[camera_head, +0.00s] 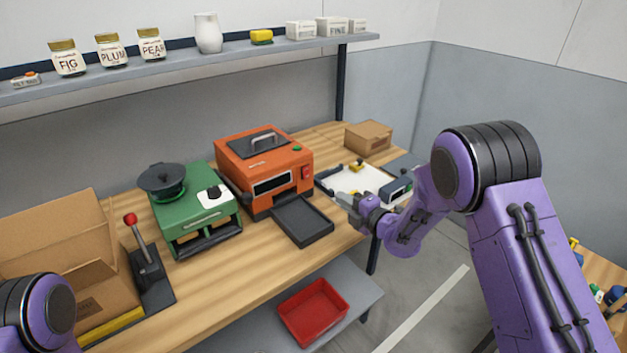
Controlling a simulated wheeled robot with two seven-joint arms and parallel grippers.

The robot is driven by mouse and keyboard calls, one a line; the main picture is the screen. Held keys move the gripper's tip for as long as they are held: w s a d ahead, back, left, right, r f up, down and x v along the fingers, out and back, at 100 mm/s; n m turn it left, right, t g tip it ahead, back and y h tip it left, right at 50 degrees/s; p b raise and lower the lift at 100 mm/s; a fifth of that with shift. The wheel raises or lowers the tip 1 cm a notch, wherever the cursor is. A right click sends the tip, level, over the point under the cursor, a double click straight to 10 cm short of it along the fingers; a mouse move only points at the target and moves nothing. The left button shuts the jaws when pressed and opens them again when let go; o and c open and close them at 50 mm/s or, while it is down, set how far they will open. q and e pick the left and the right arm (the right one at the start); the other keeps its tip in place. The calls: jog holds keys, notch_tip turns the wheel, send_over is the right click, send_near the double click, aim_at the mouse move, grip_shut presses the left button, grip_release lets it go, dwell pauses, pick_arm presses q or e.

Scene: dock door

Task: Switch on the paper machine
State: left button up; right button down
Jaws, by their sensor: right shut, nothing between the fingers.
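An orange machine (232,185) stands on the wooden bench, with a dark lid and handle on top and a dark window in front; it appears to be the paper machine. A red switch (306,173) is at the right of its front, and a small green button (297,149) is on its top right. A dark tray (303,221) lies in front of it. My right gripper (345,199) is shut and empty, to the right of the tray and apart from the switch. Of my left arm only a joint shows at bottom left; its gripper is out of view.
A green machine (190,222) with a black pot, a lever with a red knob (131,220) and an open cardboard box (60,235) stand to the left. A white tray (345,178) and small box (368,136) are at right. A red bin (313,290) sits below.

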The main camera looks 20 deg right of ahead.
aim_at(307, 177)
jog(key=p+x, duration=0.5)
jog(key=x, duration=0.9)
